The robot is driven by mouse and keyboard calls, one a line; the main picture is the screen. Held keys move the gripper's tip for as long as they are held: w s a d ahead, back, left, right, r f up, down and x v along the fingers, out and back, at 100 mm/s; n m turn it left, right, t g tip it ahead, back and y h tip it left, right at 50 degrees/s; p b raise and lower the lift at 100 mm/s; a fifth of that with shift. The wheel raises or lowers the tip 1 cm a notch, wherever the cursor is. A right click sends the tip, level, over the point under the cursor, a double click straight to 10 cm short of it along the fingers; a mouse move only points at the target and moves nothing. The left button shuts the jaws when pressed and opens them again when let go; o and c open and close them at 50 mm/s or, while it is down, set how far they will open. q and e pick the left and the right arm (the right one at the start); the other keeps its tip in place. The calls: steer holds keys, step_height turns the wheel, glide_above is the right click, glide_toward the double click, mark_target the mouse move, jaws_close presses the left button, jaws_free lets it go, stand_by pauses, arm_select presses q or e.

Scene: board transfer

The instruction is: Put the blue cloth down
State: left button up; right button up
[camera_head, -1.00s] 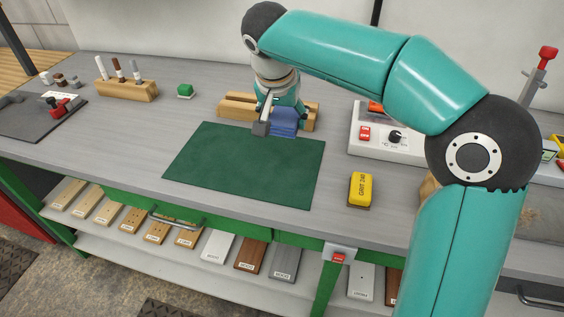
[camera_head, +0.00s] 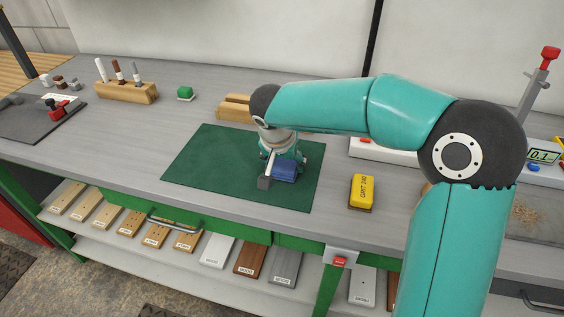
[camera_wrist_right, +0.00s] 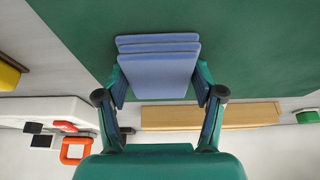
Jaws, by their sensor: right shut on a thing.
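The blue cloth (camera_head: 286,172), folded in layers, is between the fingers of my right gripper (camera_head: 277,176) over the right part of the dark green mat (camera_head: 218,160). In the right wrist view the folded cloth (camera_wrist_right: 158,68) sits between the two fingertips (camera_wrist_right: 160,85), with the green mat (camera_wrist_right: 245,55) behind it. My right gripper is shut on the cloth and points down. Whether the cloth touches the mat cannot be told. My left gripper is not in view.
A yellow grit block (camera_head: 361,191) lies right of the mat. A wooden rack (camera_head: 236,107) stands behind the mat. A green block (camera_head: 185,92) and a wooden holder with pens (camera_head: 127,91) stand at the back left. The mat's left part is clear.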

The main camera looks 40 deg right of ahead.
steer(key=shift+f+b, duration=0.2)
steer(key=shift+b, duration=0.1)
steer(key=o, duration=0.8)
steer(key=shift+r, duration=0.1)
steer(key=o, duration=0.3)
steer(key=shift+r+p, duration=0.35)
steer(key=shift+p, duration=0.05)
steer(key=v, duration=1.1)
steer(key=shift+r, duration=0.3)
steer(key=shift+s, duration=0.1)
